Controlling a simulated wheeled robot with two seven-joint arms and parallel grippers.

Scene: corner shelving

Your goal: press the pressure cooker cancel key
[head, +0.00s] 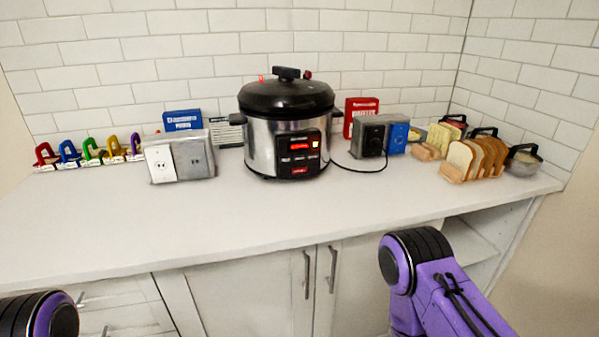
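The pressure cooker (262,150) stands on the white counter near the wall, silver with a black lid that is on. Its dark front control panel (299,154) faces me, with a lit red display and several small keys. A red key or label (300,171) sits at the bottom of the panel; the lettering is too small to read, so I cannot tell which key is cancel. Neither of my grippers is in view. Only parts of my two arms show, at the bottom left and the lower right, both apart from the cooker.
An outlet box (198,160) and several coloured padlock-like items (91,151) stand left of the cooker. A dark box with a cord (368,137), bread slices in a rack (462,159) and a lidded bowl (524,160) stand right. The counter front (270,215) is clear.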

